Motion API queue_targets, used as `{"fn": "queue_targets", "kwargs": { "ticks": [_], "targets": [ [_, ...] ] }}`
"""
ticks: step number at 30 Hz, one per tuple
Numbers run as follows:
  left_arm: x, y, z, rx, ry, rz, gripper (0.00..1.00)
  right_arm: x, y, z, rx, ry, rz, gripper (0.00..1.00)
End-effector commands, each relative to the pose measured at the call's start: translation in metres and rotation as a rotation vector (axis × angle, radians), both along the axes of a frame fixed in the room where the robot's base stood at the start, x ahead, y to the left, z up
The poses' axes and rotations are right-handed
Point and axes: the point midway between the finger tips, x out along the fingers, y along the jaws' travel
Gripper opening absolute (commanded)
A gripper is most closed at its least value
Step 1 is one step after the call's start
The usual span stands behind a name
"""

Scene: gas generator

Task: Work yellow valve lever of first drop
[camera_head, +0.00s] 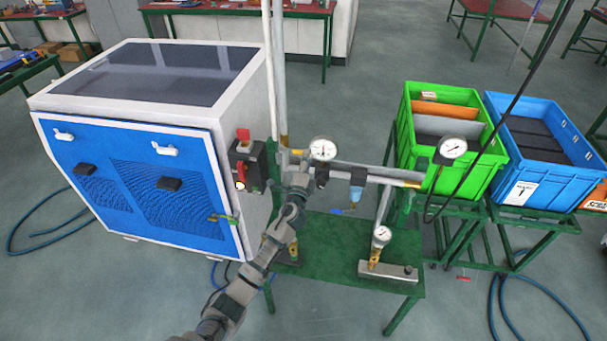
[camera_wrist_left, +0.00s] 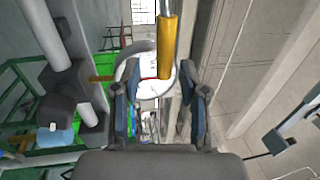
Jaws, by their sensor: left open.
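My left gripper (camera_head: 298,172) reaches up from the bottom in the head view, beside the first drop of the pipework and just below the left round gauge (camera_head: 323,149). In the left wrist view, the two dark fingers (camera_wrist_left: 158,95) stand apart with a gap between them. A yellow cylindrical part (camera_wrist_left: 167,45) hangs above that gap, apparently ahead of the fingers; I cannot tell whether it is the valve lever or touches a finger. My arm hides part of the first drop. A brass fitting (camera_head: 293,248) shows low on it. My right gripper is out of view.
The blue-and-white generator cabinet (camera_head: 130,190) stands left, with a red switch box (camera_head: 246,165) close to my gripper. Green (camera_head: 406,122) and blue crates (camera_head: 535,187) stand right.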

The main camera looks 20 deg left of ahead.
Motion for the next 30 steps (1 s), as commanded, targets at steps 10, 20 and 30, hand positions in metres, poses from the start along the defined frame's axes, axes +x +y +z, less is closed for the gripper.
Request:
{"fn": "queue_targets", "kwargs": {
  "ticks": [10, 20, 30],
  "targets": [
    [-0.07, -0.017, -0.018, -0.001, 0.004, -0.001, 0.43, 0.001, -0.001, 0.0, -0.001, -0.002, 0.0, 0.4],
    [-0.085, -0.021, -0.021, -0.001, 0.003, 0.0, 0.43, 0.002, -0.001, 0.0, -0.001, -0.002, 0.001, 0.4],
    [-0.085, -0.021, -0.021, -0.002, 0.004, 0.0, 0.43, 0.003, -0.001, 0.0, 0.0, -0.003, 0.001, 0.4]
  ]
}}
